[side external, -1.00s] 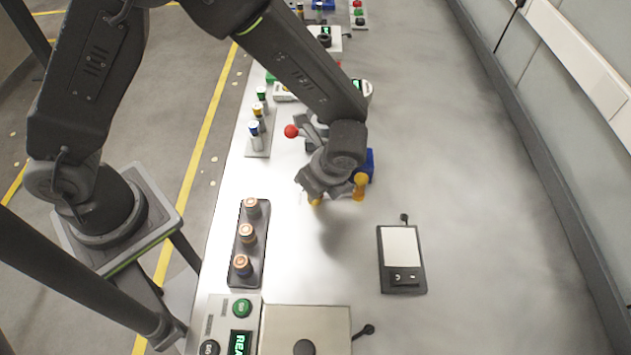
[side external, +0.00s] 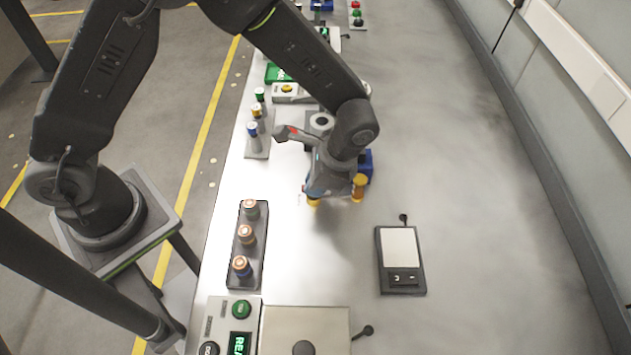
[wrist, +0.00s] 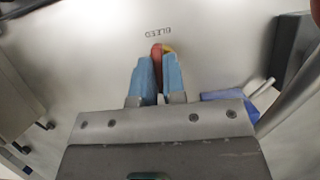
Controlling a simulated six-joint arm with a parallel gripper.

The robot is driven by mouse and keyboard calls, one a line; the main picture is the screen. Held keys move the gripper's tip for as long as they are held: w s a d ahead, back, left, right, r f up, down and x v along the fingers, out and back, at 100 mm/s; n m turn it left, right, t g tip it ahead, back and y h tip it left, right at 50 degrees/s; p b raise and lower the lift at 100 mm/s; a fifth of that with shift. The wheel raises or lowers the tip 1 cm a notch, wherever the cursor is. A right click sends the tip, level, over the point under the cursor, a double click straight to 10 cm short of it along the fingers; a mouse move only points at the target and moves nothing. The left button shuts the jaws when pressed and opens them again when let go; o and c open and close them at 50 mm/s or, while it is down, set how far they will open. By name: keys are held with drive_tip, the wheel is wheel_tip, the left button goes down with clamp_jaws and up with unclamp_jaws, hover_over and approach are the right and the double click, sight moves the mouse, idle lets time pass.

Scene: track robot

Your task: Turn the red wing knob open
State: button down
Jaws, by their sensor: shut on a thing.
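The red wing knob (wrist: 157,58) shows in the wrist view as a red strip between my two blue fingers. My gripper (wrist: 158,62) is shut on it, with one finger on each side. A small yellow part shows beside the red at the fingertips. The word BLEED is printed on the pale panel just beyond the knob and reads upside down. In the side view my gripper (side external: 314,190) points down at the bench. The knob is hidden there behind my wrist and gripper.
Yellow-orange cylindrical parts (side external: 359,187) and a blue block (side external: 366,160) stand close to my gripper. A rack of copper-topped cells (side external: 263,222) lies in front, and a flat scale-like device (side external: 400,250) stands at right. The bench right of my gripper is mostly clear.

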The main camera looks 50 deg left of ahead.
drive_tip(key=shift+n, duration=0.3)
drive_tip(key=c, duration=1.2)
unclamp_jaws()
drive_tip(key=v, duration=1.4)
drive_tip(key=shift+w+a, duration=0.1)
drive_tip(key=s+a+r+n+t+h, duration=0.2)
drive_tip(key=a+r, duration=0.3)
drive_tip(key=r, duration=0.2)
drive_tip(key=s+a+r+n+t, duration=0.2)
drive_tip(key=s+a+n+t, duration=0.1)
drive_tip(key=s+a, duration=0.3)
drive_tip(key=s+a+r+n+t+h, duration=0.1)
drive_tip(key=s+a+r+n+t, duration=0.1)
drive_tip(key=s+a, duration=0.3)
drive_tip(key=s+n+t, duration=0.1)
drive_tip(key=s, duration=0.2)
drive_tip(key=shift+a+r+n+t, duration=0.2)
drive_tip(key=shift+a+n+t, duration=0.1)
drive_tip(key=shift+a+n, duration=0.1)
